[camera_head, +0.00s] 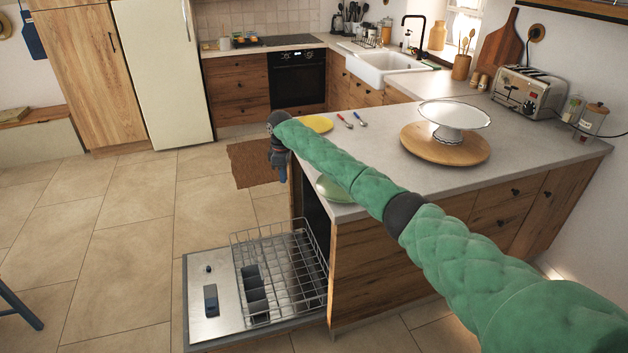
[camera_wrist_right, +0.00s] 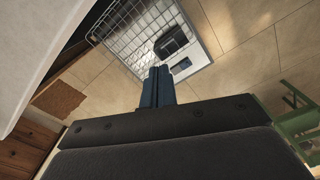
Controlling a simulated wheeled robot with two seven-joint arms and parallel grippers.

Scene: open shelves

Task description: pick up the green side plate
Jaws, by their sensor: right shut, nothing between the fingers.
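The green side plate (camera_head: 331,190) lies on the counter near its front left corner, partly covered by my right arm in the head view. It does not show in the right wrist view. My right gripper (camera_head: 280,177) points down just left of the counter's end, apart from the plate and beyond it to the left. In the wrist view its fingers (camera_wrist_right: 158,86) are together and empty, above the open dishwasher. My left gripper is not in view.
The dishwasher door (camera_head: 205,300) is open with a wire rack (camera_head: 285,275) pulled out below. On the counter (camera_head: 375,130) are a yellow plate (camera_head: 318,124), cutlery (camera_head: 345,121), a cake stand (camera_head: 455,115) on a wooden board (camera_head: 420,147) and a toaster (camera_head: 528,95).

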